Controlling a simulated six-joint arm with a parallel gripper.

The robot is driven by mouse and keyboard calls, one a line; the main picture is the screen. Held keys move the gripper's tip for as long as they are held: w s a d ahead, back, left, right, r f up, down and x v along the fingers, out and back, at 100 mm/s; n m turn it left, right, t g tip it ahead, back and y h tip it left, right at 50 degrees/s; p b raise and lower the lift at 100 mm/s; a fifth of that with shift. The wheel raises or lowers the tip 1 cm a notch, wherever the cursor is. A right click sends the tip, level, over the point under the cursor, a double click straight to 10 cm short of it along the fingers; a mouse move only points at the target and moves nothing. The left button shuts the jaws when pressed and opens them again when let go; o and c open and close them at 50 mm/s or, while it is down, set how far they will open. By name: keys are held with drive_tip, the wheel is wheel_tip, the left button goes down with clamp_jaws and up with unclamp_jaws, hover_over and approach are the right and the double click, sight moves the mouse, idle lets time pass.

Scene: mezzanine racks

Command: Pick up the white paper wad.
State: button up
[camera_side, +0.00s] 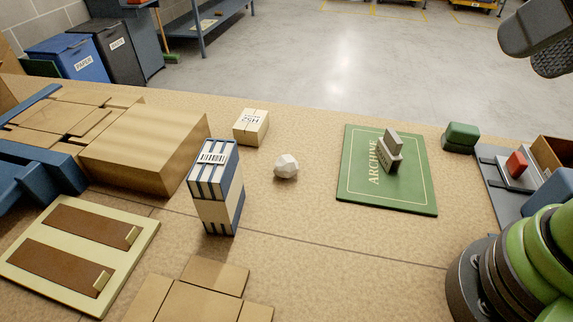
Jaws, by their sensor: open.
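The white paper wad (286,167) is a small faceted ball. It lies on the tan tabletop near the middle of the side view, in full sight. It is right of the blue-and-white striped stack and left of the green mat. My gripper (535,55) shows only in part at the top right corner, as dark grey fingers with a textured pad. It is open, far from the wad and apparently raised above the table; the rest is cut off by the frame edge.
A striped stack (215,190) and a small labelled box (251,126) stand close to the wad. A green ARCHIVE mat (358,185) bears a grey object (388,155). A large cardboard box (145,150) is left. The table is clear just in front of the wad.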

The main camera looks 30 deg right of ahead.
drive_tip(key=shift+w, duration=0.1)
drive_tip(key=n+g+h, duration=0.3)
drive_tip(key=n+h, duration=0.1)
drive_tip(key=n, duration=1.2)
hover_over(282, 162)
drive_tip(key=s+a, duration=0.1)
drive_tip(key=s, duration=0.2)
wheel_tip(282, 162, down, 20)
drive_tip(key=x, duration=0.5)
drive_tip(key=shift+s+a+f, duration=0.1)
drive_tip(key=shift+s+a, duration=0.2)
drive_tip(key=x, duration=0.5)
drive_tip(key=shift+w+d+f, duration=0.15)
drive_tip(key=shift+w+f, duration=0.05)
drive_tip(key=shift+f, duration=0.05)
drive_tip(key=shift+c, duration=0.3)
